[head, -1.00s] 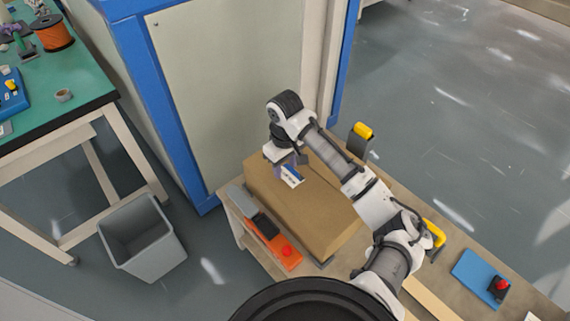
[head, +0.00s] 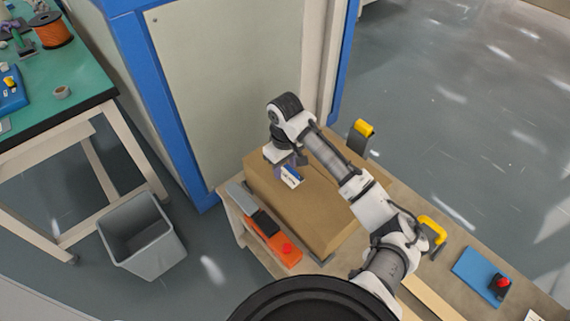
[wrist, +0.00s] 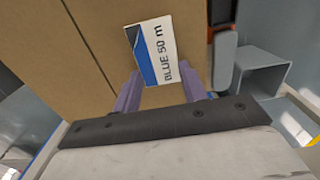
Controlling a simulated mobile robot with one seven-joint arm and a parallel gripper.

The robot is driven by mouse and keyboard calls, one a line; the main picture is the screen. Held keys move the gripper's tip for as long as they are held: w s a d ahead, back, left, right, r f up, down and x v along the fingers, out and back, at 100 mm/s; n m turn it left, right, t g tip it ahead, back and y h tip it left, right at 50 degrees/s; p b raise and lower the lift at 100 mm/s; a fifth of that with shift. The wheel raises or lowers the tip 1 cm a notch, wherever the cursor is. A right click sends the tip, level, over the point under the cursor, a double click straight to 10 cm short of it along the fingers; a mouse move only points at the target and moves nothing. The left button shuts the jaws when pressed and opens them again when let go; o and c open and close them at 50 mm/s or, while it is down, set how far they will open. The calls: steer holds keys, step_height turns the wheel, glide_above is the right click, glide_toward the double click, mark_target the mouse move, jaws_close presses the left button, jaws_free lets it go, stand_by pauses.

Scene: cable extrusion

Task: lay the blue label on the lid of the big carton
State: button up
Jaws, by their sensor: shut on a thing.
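The blue label (head: 291,176), a white card with a blue part, shows in the wrist view (wrist: 153,50) with the print "BLUE 50 m". My gripper (head: 287,165) is shut on the label's edge, its purple fingers (wrist: 160,92) at the near side of the label. The big carton (head: 320,215), brown and closed, stands on the bench below. Its lid (wrist: 95,60) fills much of the wrist view behind the label. The label is over the far-left part of the lid; I cannot tell whether it touches the lid.
A blue pad with a red button (head: 480,272) is at right. A grey bin (head: 142,235) stands on the floor.

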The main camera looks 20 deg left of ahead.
steer(key=shift+f, duration=0.3)
steer(key=o, duration=0.8)
steer(key=shift+o, duration=0.2)
steer(key=shift+r, duration=0.1)
step_height(320, 180, up, 14)
steer(key=shift+p, duration=0.45)
steer(key=shift+a, duration=0.1)
